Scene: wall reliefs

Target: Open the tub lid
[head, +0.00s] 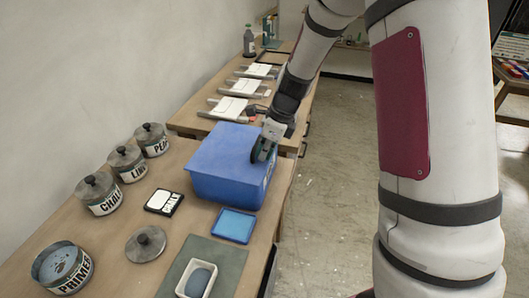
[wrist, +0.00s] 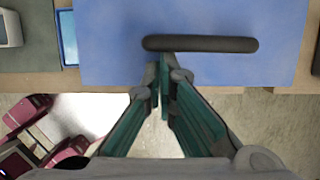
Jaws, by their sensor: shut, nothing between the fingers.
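The blue tub (head: 222,187) stands on the wooden bench with its blue lid (head: 218,147) flat on top, closed. In the wrist view the flat blue top (wrist: 115,22) fills the upper part, with a dark rounded bar like a handle (wrist: 215,44) near its edge. My gripper (head: 262,152) is at the tub's right side in the head view. In the wrist view its green fingers (wrist: 165,68) are together and empty, their tips just below the left part of the bar. I cannot tell whether they touch it. My gripper partly hides the tub's right edge in the head view.
Several labelled tins stand left, including an open PRIMER tin (head: 62,268). A loose round lid (head: 146,243), a dark label tray (head: 163,202), a small blue tray (head: 234,226) and a white dish (head: 196,280) lie near the tub. Open floor (head: 335,150) lies right of the bench.

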